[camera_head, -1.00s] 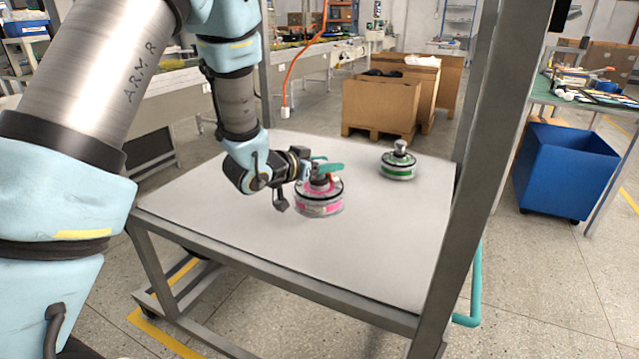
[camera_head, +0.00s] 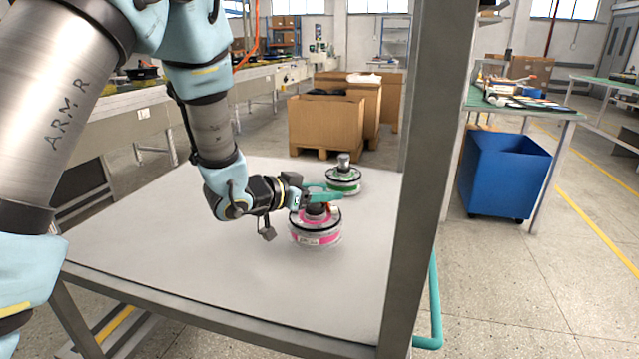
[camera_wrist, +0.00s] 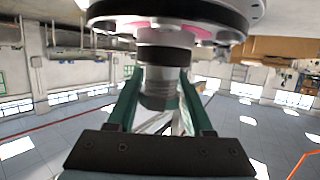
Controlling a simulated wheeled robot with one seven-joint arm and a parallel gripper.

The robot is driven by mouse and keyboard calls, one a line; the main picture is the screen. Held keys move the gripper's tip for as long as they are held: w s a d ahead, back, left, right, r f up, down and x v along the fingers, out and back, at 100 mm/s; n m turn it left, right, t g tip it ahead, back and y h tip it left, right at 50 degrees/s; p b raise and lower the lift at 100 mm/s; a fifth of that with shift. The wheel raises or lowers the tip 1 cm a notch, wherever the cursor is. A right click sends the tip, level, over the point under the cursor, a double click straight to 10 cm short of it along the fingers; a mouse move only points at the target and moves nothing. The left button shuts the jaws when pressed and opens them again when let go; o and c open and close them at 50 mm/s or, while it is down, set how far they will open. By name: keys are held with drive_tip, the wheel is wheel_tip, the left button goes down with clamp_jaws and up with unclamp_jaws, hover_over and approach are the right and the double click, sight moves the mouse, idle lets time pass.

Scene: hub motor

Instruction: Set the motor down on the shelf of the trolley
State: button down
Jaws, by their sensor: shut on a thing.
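The pink-banded motor (camera_head: 315,236) hangs upright from my gripper (camera_head: 318,196) over the shelf (camera_head: 200,270) of the trolley. My gripper's green fingers are shut on the motor's top shaft. In the wrist view the fingers (camera_wrist: 160,95) flank the metal shaft, and the motor's underside-up body (camera_wrist: 165,18) fills the top edge. A soft shadow lies under the motor; whether its base touches the shelf I cannot tell. A second motor with a green band (camera_head: 343,181) stands upright on the shelf, behind and to the right of the held one.
A grey trolley post (camera_head: 420,180) rises at the shelf's right side. The shelf's left and front parts are clear. Beyond stand cardboard boxes (camera_head: 325,125), a blue bin (camera_head: 503,175) and a green-topped table (camera_head: 520,108).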

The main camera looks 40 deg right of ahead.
sight(324, 207)
drive_tip(key=shift+f, duration=1.95)
drive_tip(key=shift+f+b, duration=0.2)
drive_tip(key=shift+b, duration=0.1)
drive_tip(key=shift+c, duration=1.5)
unclamp_jaws()
